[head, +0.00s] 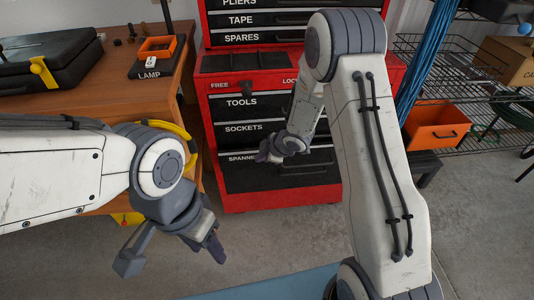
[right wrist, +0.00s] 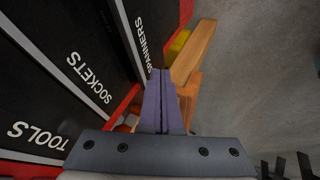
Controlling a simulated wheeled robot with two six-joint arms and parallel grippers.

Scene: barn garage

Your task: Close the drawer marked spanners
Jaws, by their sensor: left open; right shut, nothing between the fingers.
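The drawer marked spanners (head: 250,180) is the low black drawer of the red tool chest in the head view. Its label is partly hidden behind my right gripper (head: 266,152). In the right wrist view the spanners drawer (right wrist: 152,17) shows its label near the fingertips. My right gripper (right wrist: 161,72) is shut and empty, its tips at or just in front of the drawer's left end; I cannot tell if they touch. My left gripper (head: 207,243) is open and empty, low in front of the workbench.
The sockets drawer (head: 265,133) and tools drawer (head: 270,104) sit above. A wooden workbench (head: 90,98) with a black case (head: 45,65) stands left. A wire shelf with an orange bin (head: 437,135) stands right. Grey floor (head: 285,240) in front is open.

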